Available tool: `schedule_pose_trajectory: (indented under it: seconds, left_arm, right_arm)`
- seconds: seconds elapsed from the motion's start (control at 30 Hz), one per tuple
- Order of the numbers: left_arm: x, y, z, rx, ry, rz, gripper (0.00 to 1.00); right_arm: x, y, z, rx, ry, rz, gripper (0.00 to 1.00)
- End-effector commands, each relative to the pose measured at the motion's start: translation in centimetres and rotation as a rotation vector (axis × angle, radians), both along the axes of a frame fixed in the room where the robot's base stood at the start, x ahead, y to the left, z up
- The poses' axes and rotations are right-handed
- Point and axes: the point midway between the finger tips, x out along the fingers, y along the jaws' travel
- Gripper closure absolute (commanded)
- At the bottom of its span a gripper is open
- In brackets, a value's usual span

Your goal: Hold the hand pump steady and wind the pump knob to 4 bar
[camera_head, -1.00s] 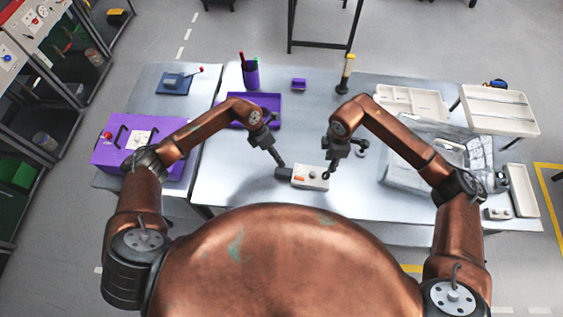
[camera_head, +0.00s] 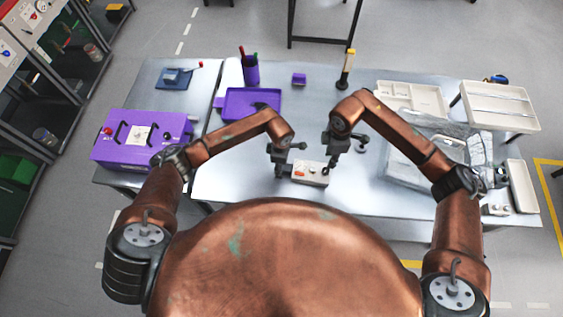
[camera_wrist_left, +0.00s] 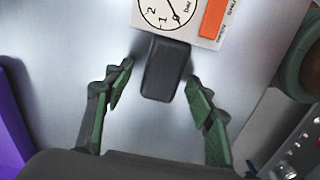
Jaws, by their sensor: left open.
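The hand pump (camera_head: 312,174) is a pale box with an orange patch, lying near the table's front edge. The left wrist view shows its gauge (camera_wrist_left: 170,12), marked bar and partly cut off by the top edge, and its dark grip block (camera_wrist_left: 166,72). My left gripper (camera_head: 281,171) is over the pump's left end. In the left wrist view its open green-padded fingers (camera_wrist_left: 160,82) stand either side of the grip block, with gaps. My right gripper (camera_head: 327,168) is at the pump's right end. Its jaws are too small to read. The pump knob cannot be made out there.
A purple tray (camera_head: 232,106) and a purple pen cup (camera_head: 251,72) stand behind on the left. A purple case (camera_head: 112,150) is at far left. A clear bin (camera_head: 405,160) and white trays (camera_head: 497,108) are on the right. Table around the pump is mostly clear.

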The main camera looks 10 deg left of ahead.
Motion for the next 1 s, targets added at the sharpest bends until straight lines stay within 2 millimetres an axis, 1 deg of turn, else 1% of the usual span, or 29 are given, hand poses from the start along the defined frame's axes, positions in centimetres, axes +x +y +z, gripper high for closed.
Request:
schedule_pose_trajectory:
  seconds: [0.1, 0.33, 1.0]
  left_arm:
    - [-0.05, -0.04, -0.43, -0.001, 0.001, 0.001, 0.49]
    - [-0.03, -0.02, -0.47, -0.001, 0.001, 0.001, 0.49]
    - [-0.01, 0.00, -0.44, -0.001, 0.000, 0.001, 0.95]
  right_arm:
    - [0.01, 0.02, 0.01, 0.000, 0.000, 0.000, 0.71]
    - [0.01, 0.02, 0.02, 0.000, 0.000, 0.000, 0.71]
    - [0.01, 0.02, 0.01, 0.000, 0.000, 0.000, 0.71]
